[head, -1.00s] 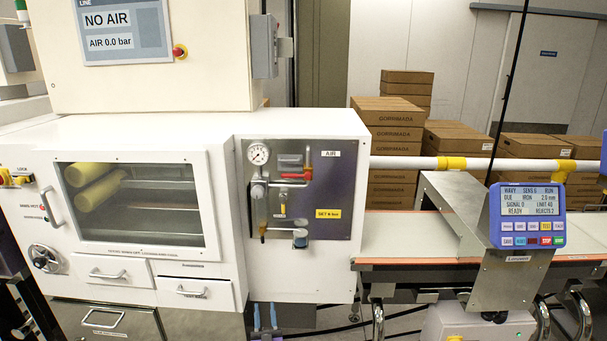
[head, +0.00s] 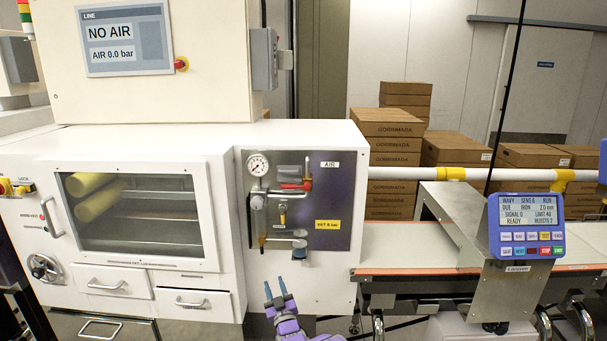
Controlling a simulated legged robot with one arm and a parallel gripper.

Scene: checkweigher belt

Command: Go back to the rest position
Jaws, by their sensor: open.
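My gripper (head: 277,288) is purple with dark, blue-grey fingertips. It shows at the bottom middle of the head view, open and empty. It is below the air panel (head: 332,205), in front of the lower white machine front, and looks apart from the panel's fittings. The rest of my arm is mostly out of the frame below.
The white machine (head: 100,142) with a glass door and drawers fills the left. A screen (head: 126,38) above reads NO AIR, 0.0 bar. A conveyor belt (head: 400,240) with a metal hood and blue control unit (head: 527,225) runs to the right. Cartons (head: 388,130) stand behind it.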

